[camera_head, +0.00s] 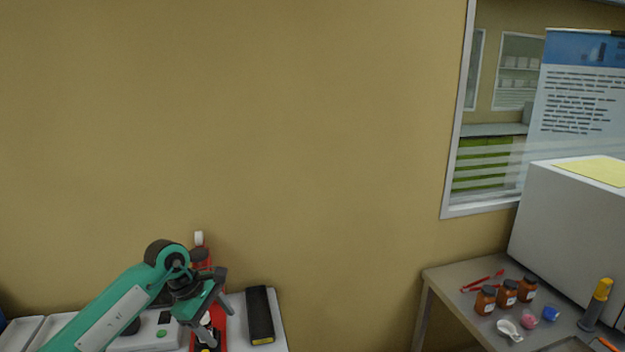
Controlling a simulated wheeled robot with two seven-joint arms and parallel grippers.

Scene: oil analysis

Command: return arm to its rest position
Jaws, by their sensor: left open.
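My left arm, green with black joints, comes in from the lower left. My left gripper (213,312) is open and hangs low over the left-hand table, above a red item (221,334). It partly covers that item and a red-and-white bottle-like thing (199,241) behind it. I see nothing clearly held in it. My right gripper is not in view.
A black box (259,314) lies on the left table (279,325), right of the gripper. A white device (150,338) is left of it. The right table (437,281) holds brown bottles (507,294), small dishes and a large white machine (560,230). Open space separates the tables.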

